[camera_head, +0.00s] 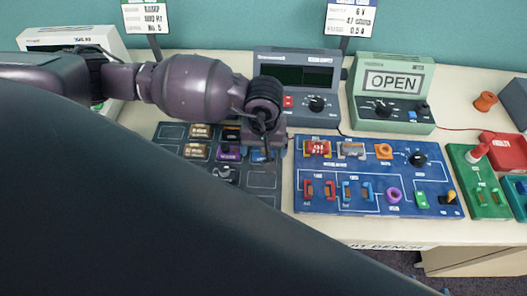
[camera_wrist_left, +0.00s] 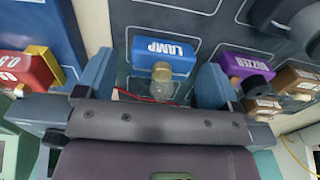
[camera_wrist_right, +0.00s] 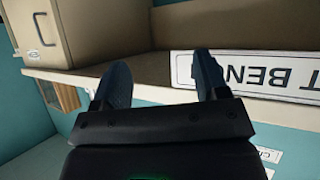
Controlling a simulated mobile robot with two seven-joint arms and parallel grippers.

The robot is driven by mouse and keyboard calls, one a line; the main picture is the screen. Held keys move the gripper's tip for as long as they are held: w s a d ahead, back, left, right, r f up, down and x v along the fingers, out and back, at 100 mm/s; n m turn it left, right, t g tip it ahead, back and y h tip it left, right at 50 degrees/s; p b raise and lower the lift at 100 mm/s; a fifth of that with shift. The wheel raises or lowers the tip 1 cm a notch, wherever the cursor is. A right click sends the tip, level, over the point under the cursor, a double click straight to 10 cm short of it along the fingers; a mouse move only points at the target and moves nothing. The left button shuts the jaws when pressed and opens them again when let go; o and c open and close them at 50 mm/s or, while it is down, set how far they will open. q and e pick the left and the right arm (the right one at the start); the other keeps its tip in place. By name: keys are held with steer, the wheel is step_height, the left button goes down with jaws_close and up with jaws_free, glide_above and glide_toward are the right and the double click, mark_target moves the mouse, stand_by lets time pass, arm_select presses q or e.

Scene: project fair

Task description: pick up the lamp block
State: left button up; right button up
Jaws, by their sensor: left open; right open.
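The lamp block (camera_wrist_left: 170,48) is a blue block with white LAMP lettering and a small clear bulb on a brass base. It lies on the dark parts board (camera_wrist_left: 125,25). In the head view the lamp block (camera_head: 262,157) is partly covered by my left gripper (camera_head: 264,146). In the left wrist view my left gripper (camera_wrist_left: 157,66) is open, with one blue finger on each side of the lamp block and visible gaps. My right gripper (camera_wrist_right: 160,65) is open and empty, near the bench front edge, away from the block.
A purple buzzer block (camera_wrist_left: 240,67) and brown blocks (camera_wrist_left: 300,80) sit beside the lamp block. The blue circuit board (camera_head: 340,207) is to the right in the head view. A grey meter (camera_head: 297,80) and a green OPEN tester (camera_head: 392,92) stand behind.

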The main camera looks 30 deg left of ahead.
arm_select(q)
steer(key=shift+c, duration=0.4)
steer(key=c, duration=0.9)
steer(key=shift+r, duration=0.1)
steer(key=shift+c, duration=0.2)
